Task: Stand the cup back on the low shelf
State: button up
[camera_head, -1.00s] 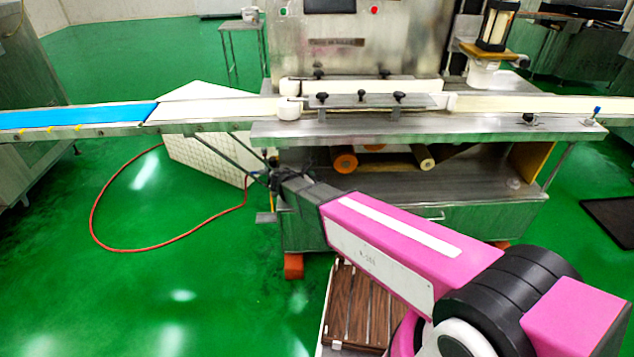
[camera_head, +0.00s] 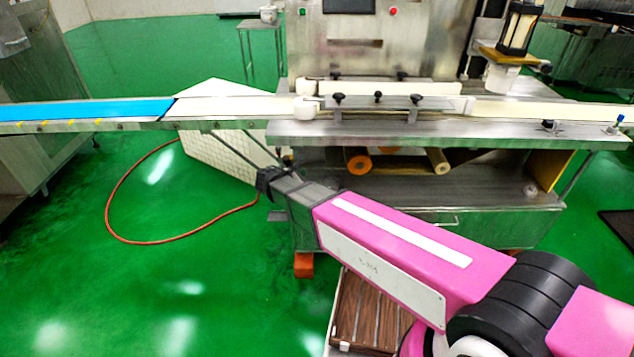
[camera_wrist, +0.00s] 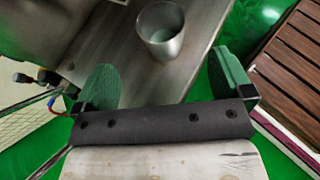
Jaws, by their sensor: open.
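A grey metal cup (camera_wrist: 161,32) is at the top centre of the wrist view, on the grey metal low shelf (camera_wrist: 112,42). Its round mouth shows; I cannot tell for sure whether it stands upright or lies tilted. My gripper (camera_wrist: 165,80) is open, with its two greenish fingers wide apart and nothing between them. The cup lies ahead of the gap, apart from both fingers. In the head view my gripper (camera_head: 270,181) is small and dark at the left end of the low shelf (camera_head: 470,195) under the machine. I cannot make out the cup in that view.
A conveyor (camera_head: 220,108) and metal worktop (camera_head: 440,131) run above the shelf. Rollers (camera_head: 438,161) hang below the worktop. A brown slatted surface (camera_wrist: 292,62) lies right of the gripper. A red hose (camera_head: 112,205) loops on the green floor, which is mostly clear at left.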

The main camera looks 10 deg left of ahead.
jog(key=shift+s+a+r, duration=0.2)
jog(key=shift+s+a, duration=0.1)
jog(key=w+d+f+m+g+y, duration=0.2)
jog(key=d+m+g, duration=0.75)
jog(key=d, duration=1.45)
jog(key=s+d+m+y, duration=0.2)
jog(key=d+m+y, duration=0.1)
jog(key=d+m, duration=0.6)
jog(key=s+d+r+m+y, duration=0.1)
jog(key=s+d+m+y, duration=0.2)
jog(key=d+m, duration=0.6)
jog(key=shift+d+y, duration=0.3)
jog(key=shift+d, duration=0.4)
